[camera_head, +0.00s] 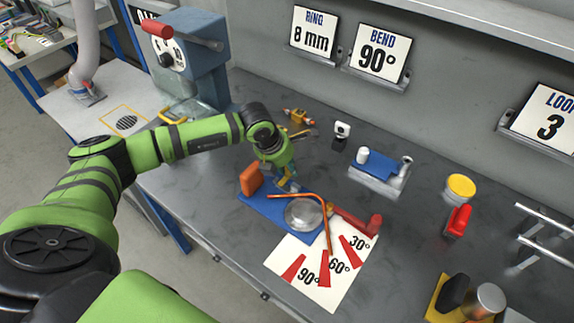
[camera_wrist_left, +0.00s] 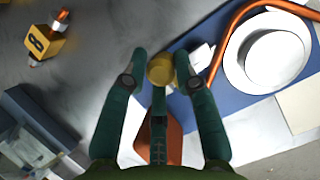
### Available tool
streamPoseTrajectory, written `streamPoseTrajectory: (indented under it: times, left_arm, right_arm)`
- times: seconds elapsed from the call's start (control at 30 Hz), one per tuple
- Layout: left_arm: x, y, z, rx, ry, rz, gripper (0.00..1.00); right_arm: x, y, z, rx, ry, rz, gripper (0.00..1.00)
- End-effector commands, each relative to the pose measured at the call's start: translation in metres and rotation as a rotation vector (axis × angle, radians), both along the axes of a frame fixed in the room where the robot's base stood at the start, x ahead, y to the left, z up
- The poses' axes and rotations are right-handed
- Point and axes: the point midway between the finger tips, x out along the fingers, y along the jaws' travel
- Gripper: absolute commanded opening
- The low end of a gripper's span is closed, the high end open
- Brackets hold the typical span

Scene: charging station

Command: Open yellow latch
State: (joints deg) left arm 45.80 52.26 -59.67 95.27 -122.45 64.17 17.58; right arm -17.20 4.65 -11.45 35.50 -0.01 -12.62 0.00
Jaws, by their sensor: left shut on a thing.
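The yellow latch (camera_wrist_left: 160,68) shows as a round yellow knob in the left wrist view, on the blue bending jig (camera_head: 262,208). My left gripper (camera_wrist_left: 163,72) is shut on it, with a finger on each side. In the head view my left gripper (camera_head: 288,182) is low over the jig, between the orange block (camera_head: 251,179) and the round metal disc (camera_head: 304,213); the latch is mostly hidden there. A bent copper rod (camera_head: 328,230) runs around the disc. My right gripper is not in view.
A red handle (camera_head: 352,222) extends to the right of the disc. A white angle sheet (camera_head: 310,275) lies in front of the jig. A blue-topped fixture (camera_head: 378,168) and a yellow-topped cup (camera_head: 460,188) stand to the right. A blue machine (camera_head: 190,55) stands behind my left arm.

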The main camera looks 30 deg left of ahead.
Motion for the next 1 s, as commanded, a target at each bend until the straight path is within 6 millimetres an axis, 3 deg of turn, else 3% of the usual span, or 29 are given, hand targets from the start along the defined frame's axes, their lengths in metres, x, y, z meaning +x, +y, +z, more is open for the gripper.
streamPoseTrajectory:
  times: [0.37,1.0]
  left_arm:
    - [0.002,0.001,-0.004,0.000,-0.007,-0.200,0.00]
    - [0.003,0.000,-0.003,-0.002,-0.006,-0.803,0.00]
  right_arm:
    - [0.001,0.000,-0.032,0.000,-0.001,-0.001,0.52]
    - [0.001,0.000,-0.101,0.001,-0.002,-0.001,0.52]
